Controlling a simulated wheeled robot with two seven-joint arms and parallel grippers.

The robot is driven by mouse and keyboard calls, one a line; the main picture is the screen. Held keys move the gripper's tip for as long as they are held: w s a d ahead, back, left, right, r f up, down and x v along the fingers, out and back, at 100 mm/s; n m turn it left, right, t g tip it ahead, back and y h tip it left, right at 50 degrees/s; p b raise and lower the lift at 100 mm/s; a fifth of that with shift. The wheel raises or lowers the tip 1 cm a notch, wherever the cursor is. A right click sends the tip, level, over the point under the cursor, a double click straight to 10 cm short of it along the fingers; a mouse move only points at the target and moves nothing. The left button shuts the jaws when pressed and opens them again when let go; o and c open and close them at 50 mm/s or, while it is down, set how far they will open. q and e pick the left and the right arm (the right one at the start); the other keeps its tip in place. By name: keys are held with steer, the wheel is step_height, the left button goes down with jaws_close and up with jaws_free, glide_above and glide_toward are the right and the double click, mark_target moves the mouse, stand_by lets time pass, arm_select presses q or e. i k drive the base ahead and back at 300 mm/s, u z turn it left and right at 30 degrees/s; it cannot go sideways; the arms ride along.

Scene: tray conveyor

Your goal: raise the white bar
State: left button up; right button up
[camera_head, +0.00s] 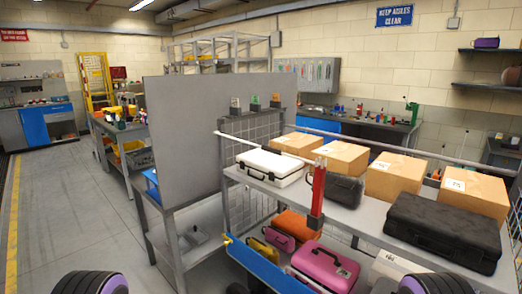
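A thin white bar (238,139) runs above the near edge of a grey metal shelf unit. Its left end is near the big grey panel, and it slants down to the right towards a red upright post (318,192). I cannot tell whether the bar is joined to the post. Neither of my grippers is in view; only rounded black and purple parts of my arms show at the bottom left and bottom right edges.
The shelf unit's upper shelf (346,219) holds a white case (270,168), several cardboard boxes (394,176) and black cases (444,229). Coloured bags and a pink case (325,266) lie below, behind a blue rail (255,262). A grey panel (200,135) stands left. The left floor is clear.

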mark_target(272, 150)
steer(key=k, duration=0.55)
steer(key=u, duration=1)
steer(key=i, duration=0.65)
steer(key=u, duration=0.5)
steer(key=i, duration=0.8)
steer(key=z, duration=0.45)
